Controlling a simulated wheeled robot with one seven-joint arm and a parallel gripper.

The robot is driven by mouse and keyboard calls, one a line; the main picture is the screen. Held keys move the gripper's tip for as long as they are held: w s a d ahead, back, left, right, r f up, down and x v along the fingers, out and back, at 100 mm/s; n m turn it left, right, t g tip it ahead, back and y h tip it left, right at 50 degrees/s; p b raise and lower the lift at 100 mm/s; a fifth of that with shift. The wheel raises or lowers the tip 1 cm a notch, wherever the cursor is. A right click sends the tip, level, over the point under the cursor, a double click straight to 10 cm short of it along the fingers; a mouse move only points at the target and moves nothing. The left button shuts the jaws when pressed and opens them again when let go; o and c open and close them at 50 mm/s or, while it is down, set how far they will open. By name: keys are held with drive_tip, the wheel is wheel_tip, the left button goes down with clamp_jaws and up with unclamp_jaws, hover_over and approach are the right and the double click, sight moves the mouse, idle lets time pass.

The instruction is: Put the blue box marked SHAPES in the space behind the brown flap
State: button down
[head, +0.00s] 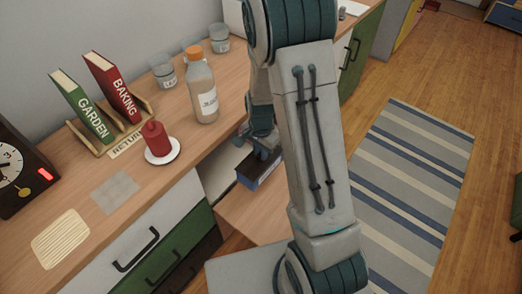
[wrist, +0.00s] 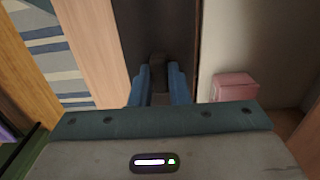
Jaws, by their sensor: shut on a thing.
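The blue box (head: 257,172) shows in the head view, partly hidden by my arm, with a dark top and a blue side; its marking is too small to read. My gripper (head: 262,150) is above it, shut on a small dark grip on its top. In the wrist view, the two blue fingers of my gripper (wrist: 161,84) close around that grip over the dark top of the box (wrist: 143,25). The brown flap (head: 245,214) is lowered and lies open below the box. The pale space behind it (head: 216,170) is beside the box, to its left.
In the wrist view, a pink box (wrist: 235,87) stands inside the pale space, right of my gripper. On the counter are a bottle (head: 202,95), a red candle (head: 156,140), books (head: 115,90) and glass jars (head: 163,72). A striped rug (head: 410,180) lies on the floor.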

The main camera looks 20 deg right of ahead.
drive_tip(key=shift+f+b, duration=3.9)
drive_tip(key=shift+f, duration=1.15)
drive_tip(key=c, duration=1.3)
unclamp_jaws()
wheel_tip(320, 180, up, 14)
drive_tip(key=p, duration=0.3)
drive_tip(key=shift+r, duration=0.1)
drive_tip(key=s+r+n+t+p, duration=0.1)
drive_tip(key=s+r+n+p, duration=0.4)
drive_tip(key=r, duration=0.9)
drive_tip(key=s+r+n+t+p, duration=0.1)
drive_tip(key=s+r+n+p, duration=0.4)
drive_tip(key=s+r+p, duration=0.3)
drive_tip(key=s+r, duration=0.3)
drive_tip(key=r, duration=0.2)
drive_tip(key=shift+s+r+n+t, duration=0.15)
drive_tip(key=shift+r+n+t, duration=0.15)
drive_tip(key=shift+r+t, duration=0.1)
